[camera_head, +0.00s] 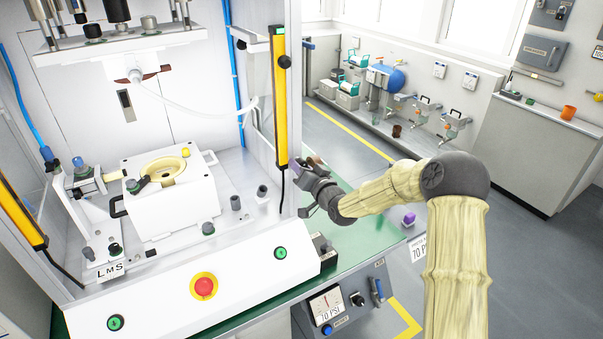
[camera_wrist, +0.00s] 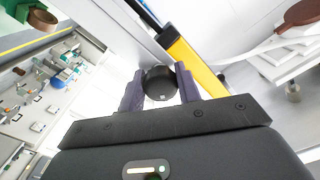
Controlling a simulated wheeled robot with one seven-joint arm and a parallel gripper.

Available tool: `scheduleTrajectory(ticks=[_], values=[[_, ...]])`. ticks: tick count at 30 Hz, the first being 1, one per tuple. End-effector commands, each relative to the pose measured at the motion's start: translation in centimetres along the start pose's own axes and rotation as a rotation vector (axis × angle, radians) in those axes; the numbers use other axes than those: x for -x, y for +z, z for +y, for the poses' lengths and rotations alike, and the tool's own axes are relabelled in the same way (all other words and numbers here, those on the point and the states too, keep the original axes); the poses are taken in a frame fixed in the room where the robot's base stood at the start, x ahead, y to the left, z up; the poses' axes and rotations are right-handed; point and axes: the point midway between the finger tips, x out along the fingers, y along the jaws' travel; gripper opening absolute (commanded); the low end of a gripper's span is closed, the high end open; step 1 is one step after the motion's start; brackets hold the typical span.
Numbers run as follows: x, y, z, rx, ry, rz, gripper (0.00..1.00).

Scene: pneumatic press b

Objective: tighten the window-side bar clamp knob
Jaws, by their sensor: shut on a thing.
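The window-side yellow bar (camera_head: 280,110) stands upright at the right front edge of the press frame. A black round knob (camera_head: 285,62) sits high on it. My gripper (camera_head: 302,165) is at the bar's lower end, well below that upper knob. In the wrist view, my gripper's purple fingers (camera_wrist: 160,90) are shut on a black round knob (camera_wrist: 160,82), one finger on each side. The yellow bar (camera_wrist: 194,62) runs just behind and to the right of this knob. In the head view, my gripper and wrist hide the held knob.
Another yellow bar (camera_head: 20,212) stands at the press's left side. A white fixture (camera_head: 170,205) sits inside the press. The front panel has a red stop button (camera_head: 204,287) and green buttons. A black cable hangs below the window-side bar. The aisle floor (camera_head: 340,135) to the right is clear.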

Motion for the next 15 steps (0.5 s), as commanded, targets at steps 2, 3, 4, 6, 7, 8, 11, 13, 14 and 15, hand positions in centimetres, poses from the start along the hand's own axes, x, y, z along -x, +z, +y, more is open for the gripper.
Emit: scheduleTrajectory(ticks=[2,3,4,6,7,8,11,13,14,15], values=[[0.06,0.12,0.27,-0.073,0.002,0.002,0.11],[0.06,0.10,0.26,-0.111,0.002,0.002,0.11],[0.05,0.11,0.22,-0.139,0.002,0.002,0.11],[0.05,0.10,0.21,-0.207,0.002,0.002,0.11],[0.07,0.08,0.24,-0.235,0.003,0.002,0.11],[0.06,0.08,0.22,-0.264,0.003,0.002,0.11],[0.06,0.09,0.20,-0.360,0.004,0.002,0.11],[0.06,0.07,0.14,-0.427,0.003,0.002,0.11],[0.06,0.06,0.13,-0.454,0.003,0.002,0.11],[0.07,0.04,0.15,-0.492,0.003,0.002,0.11]])
